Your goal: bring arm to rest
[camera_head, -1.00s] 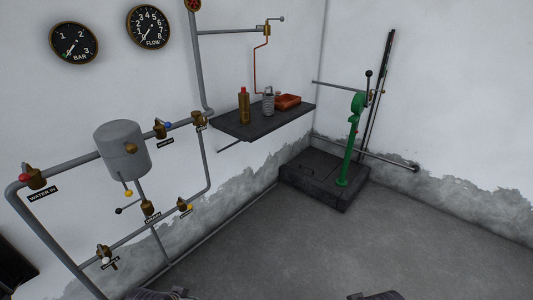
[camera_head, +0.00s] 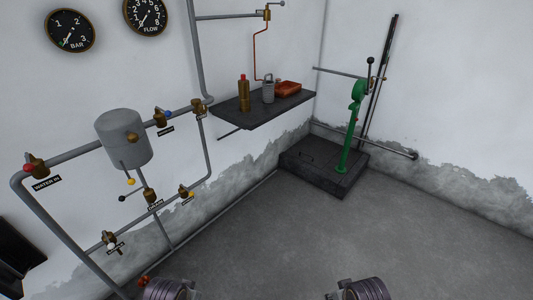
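Both my arms show only as short pieces at the bottom edge of the head view. The end of my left arm (camera_head: 172,288) is at the lower left, a ridged dark grey part. The end of my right arm (camera_head: 362,289) is at the lower right and looks much the same. Both are over the bare floor, apart from the pipes, shelf and pump. No fingers can be made out on either, so their opening does not show. I see nothing held.
Grey pipework with a tank (camera_head: 123,137) and several valves runs along the left wall. A dark shelf (camera_head: 245,122) carries a brass bottle (camera_head: 243,95), a grey can (camera_head: 268,91) and a red tray (camera_head: 288,89). A green hand pump (camera_head: 352,125) stands on a dark base (camera_head: 310,166). The floor (camera_head: 280,240) is clear.

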